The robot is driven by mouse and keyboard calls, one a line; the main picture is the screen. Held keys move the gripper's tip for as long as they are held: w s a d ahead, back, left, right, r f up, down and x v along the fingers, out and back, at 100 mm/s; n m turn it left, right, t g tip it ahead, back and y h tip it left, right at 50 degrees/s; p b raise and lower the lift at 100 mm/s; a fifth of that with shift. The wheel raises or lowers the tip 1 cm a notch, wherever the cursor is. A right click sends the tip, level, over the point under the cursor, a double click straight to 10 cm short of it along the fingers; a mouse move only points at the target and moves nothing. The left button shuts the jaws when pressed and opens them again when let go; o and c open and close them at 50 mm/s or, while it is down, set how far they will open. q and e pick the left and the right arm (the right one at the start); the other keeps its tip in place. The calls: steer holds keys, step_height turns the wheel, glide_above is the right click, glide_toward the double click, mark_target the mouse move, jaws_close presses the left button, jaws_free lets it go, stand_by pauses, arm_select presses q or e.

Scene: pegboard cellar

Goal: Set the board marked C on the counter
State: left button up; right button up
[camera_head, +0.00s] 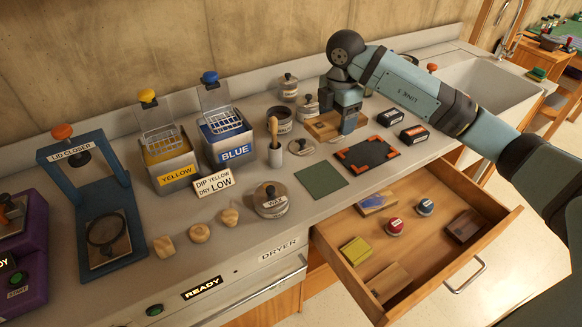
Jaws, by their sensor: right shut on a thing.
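My right gripper (350,122) reaches in from the right, pointing down over the counter (250,250). It is shut on a light wooden board (321,126) that lies low at the counter, behind the black mat with orange corners (367,155). The gripper covers part of the board, and I cannot read any letter on it. I cannot tell whether the board touches the counter top. My left gripper is not in view.
An open drawer (412,249) juts out in front, holding several small items. A green mat (321,180), a wax tin (270,199), a yellow tank (172,163) and a blue tank (228,140) stand left.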

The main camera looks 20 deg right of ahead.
steer(key=shift+w+a+r, duration=0.45)
steer(key=shift+w+a, duration=0.2)
steer(key=shift+w, duration=0.05)
steer(key=p, duration=0.2)
glide_above(321, 179)
step_height(321, 179, down, 15)
steer(key=shift+d+f, duration=0.1)
steer(key=shift+f, duration=0.05)
step_height(321, 179, down, 4)
steer(key=shift+f, duration=0.25)
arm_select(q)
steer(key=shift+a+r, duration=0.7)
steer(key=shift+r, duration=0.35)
arm_select(e)
steer(key=shift+w, duration=0.1)
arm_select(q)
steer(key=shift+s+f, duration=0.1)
arm_select(e)
steer(key=shift+f, duration=0.15)
steer(key=o, duration=1)
steer(key=shift+f, duration=0.1)
steer(key=shift+c, duration=0.2)
